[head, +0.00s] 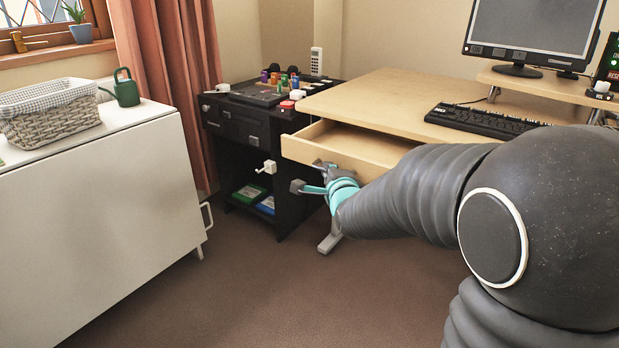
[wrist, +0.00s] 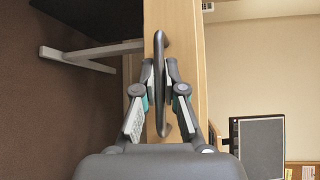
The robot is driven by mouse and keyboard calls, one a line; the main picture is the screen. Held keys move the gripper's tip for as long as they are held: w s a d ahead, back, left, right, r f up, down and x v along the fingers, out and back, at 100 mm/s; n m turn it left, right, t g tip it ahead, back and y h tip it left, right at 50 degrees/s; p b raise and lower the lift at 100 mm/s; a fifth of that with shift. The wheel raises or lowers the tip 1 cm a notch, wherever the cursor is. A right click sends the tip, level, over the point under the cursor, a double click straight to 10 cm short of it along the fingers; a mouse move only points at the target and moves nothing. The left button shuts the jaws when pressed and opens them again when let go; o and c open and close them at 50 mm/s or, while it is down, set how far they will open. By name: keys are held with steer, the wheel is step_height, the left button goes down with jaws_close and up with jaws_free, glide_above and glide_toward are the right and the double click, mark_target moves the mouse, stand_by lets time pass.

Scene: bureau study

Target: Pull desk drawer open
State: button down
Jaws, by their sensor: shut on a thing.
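The desk (head: 375,98) has a light wood top, and its drawer (head: 350,150) stands partly out, with the inside showing in the head view. In the wrist view the drawer front (wrist: 152,60) runs up the picture with a dark bar handle (wrist: 162,60) on it. My gripper (wrist: 160,85) has one finger on each side of the handle and is shut on it. In the head view my gripper (head: 322,178) is at the drawer front, and my arm hides the right part of the drawer.
A black cabinet (head: 240,135) with control boxes on top stands left of the desk. A white cabinet (head: 100,200) with a basket (head: 50,112) and a green watering can (head: 122,90) is at the left. A keyboard (head: 480,120) and monitor (head: 530,30) are on the desk. The brown floor (head: 270,290) in front is clear.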

steer(key=shift+s+a+f, duration=0.1)
steer(key=shift+s+a, duration=0.1)
steer(key=shift+s, duration=0.2)
steer(key=c, duration=1.2)
jaws_free()
steer(key=shift+c, duration=0.2)
steer(key=shift+a, duration=0.15)
steer(key=s+d+r, duration=0.1)
steer(key=s+r, duration=0.1)
steer(key=s, duration=0.9)
steer(key=shift+s, duration=0.4)
